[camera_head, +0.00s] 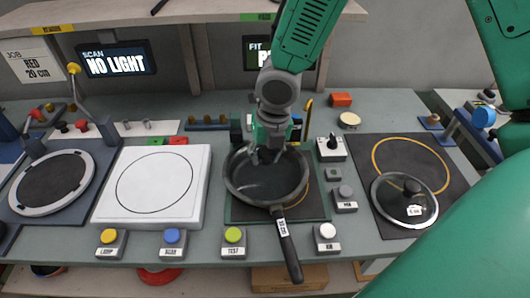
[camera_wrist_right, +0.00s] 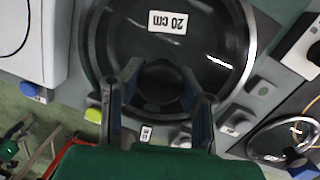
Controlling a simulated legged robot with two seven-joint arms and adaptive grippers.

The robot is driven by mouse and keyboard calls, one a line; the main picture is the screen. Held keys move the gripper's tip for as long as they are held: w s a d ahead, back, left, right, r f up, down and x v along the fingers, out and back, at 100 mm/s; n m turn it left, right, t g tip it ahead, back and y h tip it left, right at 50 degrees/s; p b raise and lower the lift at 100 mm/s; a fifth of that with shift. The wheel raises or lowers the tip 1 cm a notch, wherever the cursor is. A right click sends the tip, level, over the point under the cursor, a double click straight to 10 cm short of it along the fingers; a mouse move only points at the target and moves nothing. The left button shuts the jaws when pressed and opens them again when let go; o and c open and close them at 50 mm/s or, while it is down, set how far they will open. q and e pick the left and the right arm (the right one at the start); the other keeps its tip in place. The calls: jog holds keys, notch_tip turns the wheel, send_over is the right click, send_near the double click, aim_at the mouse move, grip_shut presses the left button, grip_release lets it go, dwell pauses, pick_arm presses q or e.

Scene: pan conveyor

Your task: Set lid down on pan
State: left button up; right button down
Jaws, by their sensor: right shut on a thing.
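A black pan (camera_head: 239,192) sits on the dark square plate in the middle of the bench, its labelled handle pointing toward the front. My right gripper (camera_head: 266,157) comes down from above over the far part of the pan. In the wrist view the right gripper (camera_wrist_right: 165,98) is shut on the dark knob of a glass lid (camera_wrist_right: 205,35) with a bright rim and a "20 cm" label. The lid overlaps the pan in that view; I cannot tell whether it touches the rim. My left gripper is not in view.
A second glass lid (camera_head: 400,212) lies on the dark mat (camera_head: 368,152) at the right. A white plate (camera_head: 109,207) with a drawn circle is left of the pan. Several button boxes (camera_head: 234,243) line the front edge. A shelf (camera_head: 100,15) is at the back.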

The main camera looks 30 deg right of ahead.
jog(key=shift+f+p, duration=0.1)
jog(key=shift+p, duration=0.2)
dwell(0.4)
dwell(0.4)
jog(key=c, duration=1.1)
grip_release()
jog(key=shift+r, duration=0.3)
jog(key=r, duration=0.3)
jog(key=s+r, duration=0.1)
jog(key=r, duration=0.7)
jog(key=shift+s+d, duration=0.3)
jog(key=shift+r, duration=0.2)
